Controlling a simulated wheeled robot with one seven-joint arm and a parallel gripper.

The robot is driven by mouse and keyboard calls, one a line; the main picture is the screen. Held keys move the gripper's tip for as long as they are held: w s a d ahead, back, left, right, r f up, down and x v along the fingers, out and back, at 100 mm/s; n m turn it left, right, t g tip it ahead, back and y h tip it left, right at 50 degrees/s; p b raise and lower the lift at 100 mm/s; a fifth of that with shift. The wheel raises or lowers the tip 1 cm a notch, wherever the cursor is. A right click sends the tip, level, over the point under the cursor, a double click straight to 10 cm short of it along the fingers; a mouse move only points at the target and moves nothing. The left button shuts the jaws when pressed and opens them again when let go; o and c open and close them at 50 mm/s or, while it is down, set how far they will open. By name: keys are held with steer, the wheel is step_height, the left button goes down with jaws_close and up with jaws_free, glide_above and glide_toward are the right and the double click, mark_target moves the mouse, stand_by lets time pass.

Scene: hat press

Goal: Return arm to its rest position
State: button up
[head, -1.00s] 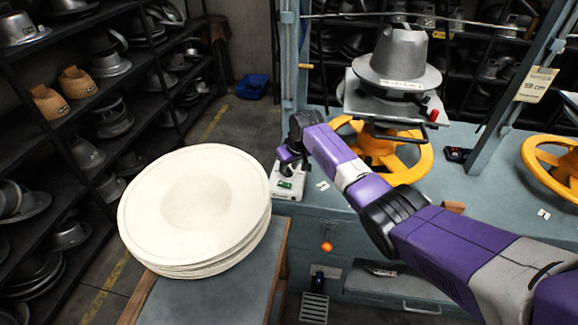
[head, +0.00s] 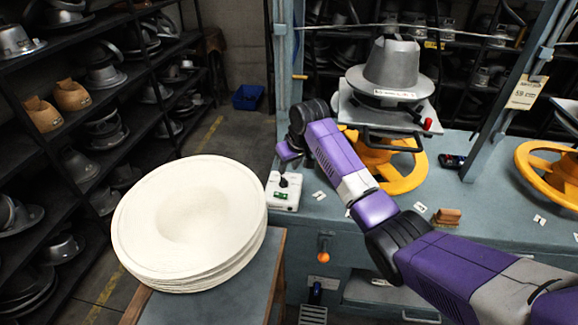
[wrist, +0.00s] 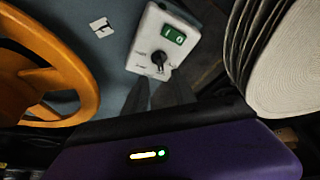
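My purple arm reaches from the lower right across the workbench in the head view. My gripper (head: 288,152) is at its far end, above and behind the white control box (head: 284,190). No held object is visible. The finger gap is too dark to judge.
The hat press with a grey metal hat block (head: 399,68) and yellow handwheel (head: 403,179) stands behind the arm. A stack of pale felt discs (head: 190,220) rests on a side table at left. A wooden brush (head: 446,217) lies on the bench (head: 470,190). Shelves line the left.

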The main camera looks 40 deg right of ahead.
stand_by(0.4)
steer(key=w+r+t+h, duration=0.1)
steer(key=w+r+t, duration=0.4)
steer(key=w+r, duration=0.2)
steer(key=s+a+f+t+b, duration=0.1)
steer(key=s+a+f+t, duration=0.1)
steer(key=s+a+t, duration=0.75)
steer(key=s+a+g+b, duration=0.1)
steer(key=s+a, duration=0.5)
steer(key=s, duration=0.9)
steer(key=s+a+n+g+y+b, duration=0.1)
steer(key=s+a, duration=0.5)
steer(key=s, duration=0.9)
steer(key=s+a+f+n+g+y+b, duration=0.1)
steer(key=s+a, duration=0.4)
steer(key=s, duration=1)
steer(key=shift+a+g, duration=0.4)
steer(key=shift+g, duration=0.15)
